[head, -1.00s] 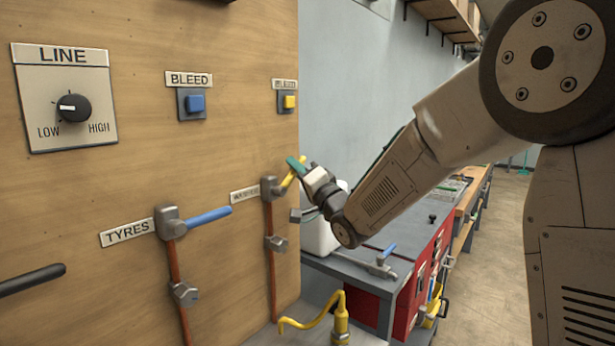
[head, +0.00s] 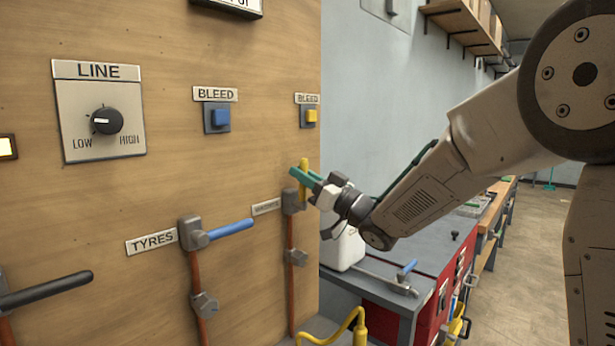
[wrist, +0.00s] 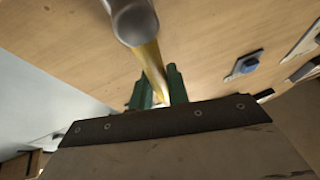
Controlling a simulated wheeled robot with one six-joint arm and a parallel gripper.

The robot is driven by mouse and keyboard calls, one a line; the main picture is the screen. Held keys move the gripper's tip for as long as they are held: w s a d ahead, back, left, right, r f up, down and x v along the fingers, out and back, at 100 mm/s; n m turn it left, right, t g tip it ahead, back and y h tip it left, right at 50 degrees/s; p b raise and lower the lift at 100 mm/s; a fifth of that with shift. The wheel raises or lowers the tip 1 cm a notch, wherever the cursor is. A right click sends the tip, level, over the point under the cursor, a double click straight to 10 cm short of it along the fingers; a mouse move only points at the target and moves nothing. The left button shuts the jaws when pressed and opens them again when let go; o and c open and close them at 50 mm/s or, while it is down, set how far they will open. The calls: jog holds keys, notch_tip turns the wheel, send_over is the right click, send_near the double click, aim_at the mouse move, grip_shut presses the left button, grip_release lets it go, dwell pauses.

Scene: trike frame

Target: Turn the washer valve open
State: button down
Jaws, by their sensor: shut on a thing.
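The washer valve (head: 292,203) is on the right part of the wooden panel, on an orange-brown pipe, with a small label beside it that is too small to read surely. Its yellow lever (head: 304,178) points nearly straight up, in line with the pipe. My gripper (head: 304,174) has green fingers, shut on the yellow lever from the right. In the wrist view the yellow lever (wrist: 150,65) runs down between the green fingers (wrist: 155,88), with the grey valve end near the camera. The fingers hide part of the lever.
The TYRES valve (head: 194,234) with a blue lever (head: 230,228) sits to the left. Blue (head: 217,117) and yellow (head: 309,116) buttons and the LINE knob (head: 106,120) are above. A bench (head: 385,280) with a white container (head: 345,250) stands right of the panel.

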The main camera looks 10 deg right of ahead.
jog(key=shift+s+a+f+n+g, duration=0.1)
jog(key=shift+s+a+n+g, duration=0.1)
jog(key=shift+n+g, duration=0.3)
jog(key=c, duration=1.3)
grip_release()
jog(key=shift+c, duration=0.2)
jog(key=v, duration=0.8)
jog(key=shift+w+a+f, duration=0.1)
jog(key=shift+w+f, duration=0.05)
